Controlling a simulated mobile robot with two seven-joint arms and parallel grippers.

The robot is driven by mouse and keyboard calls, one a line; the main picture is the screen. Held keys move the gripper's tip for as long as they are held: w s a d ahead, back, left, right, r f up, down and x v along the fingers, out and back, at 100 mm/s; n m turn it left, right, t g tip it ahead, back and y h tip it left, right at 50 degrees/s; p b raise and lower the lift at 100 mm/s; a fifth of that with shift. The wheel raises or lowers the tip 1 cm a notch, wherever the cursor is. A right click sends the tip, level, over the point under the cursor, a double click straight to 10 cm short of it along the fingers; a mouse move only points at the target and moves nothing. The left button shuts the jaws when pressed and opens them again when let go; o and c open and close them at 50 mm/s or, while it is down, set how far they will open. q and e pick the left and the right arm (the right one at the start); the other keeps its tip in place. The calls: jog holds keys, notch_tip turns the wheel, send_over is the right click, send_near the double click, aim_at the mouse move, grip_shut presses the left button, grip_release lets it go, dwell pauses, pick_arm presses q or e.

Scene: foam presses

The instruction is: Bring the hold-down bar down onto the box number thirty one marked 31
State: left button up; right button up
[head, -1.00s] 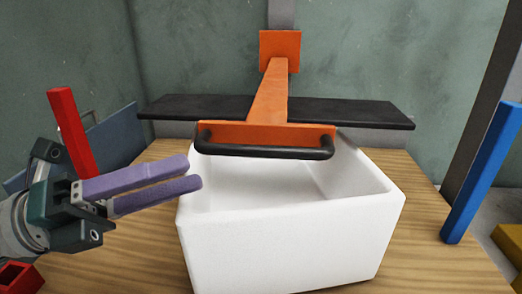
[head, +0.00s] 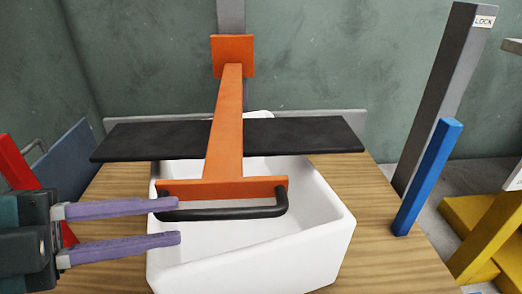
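An orange hold-down arm (head: 226,125) slopes forward from a post at the back wall. A black handle bar (head: 225,213) is fixed across its front end. A dark flat pad (head: 305,134) lies crosswise under the arm, behind the handle. A white open box (head: 250,268) stands on the wooden table below the handle; no number shows on its visible faces. My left gripper (head: 178,222) is open, its two purple fingers at the left end of the handle, one above and one below it in the picture. I cannot tell whether they touch it. My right gripper is out of view.
A blue upright bar (head: 427,178) stands at the table's right side. Behind it rises a grey post (head: 437,100) labelled LOCK. Yellow parts (head: 480,225) are at the far right. A red bar (head: 18,165) is at the left, behind my gripper. Bare wood (head: 380,255) lies right of the box.

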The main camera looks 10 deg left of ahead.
aim_at(205, 215)
pick_arm(q)
jog(key=b+x, duration=0.1)
jog(key=x, duration=0.6)
jog(key=shift+w+d+b, duration=0.2)
jog(key=shift+d+b, duration=0.05)
jog(key=shift+b, duration=0.15)
grip_shut()
dwell(0.9)
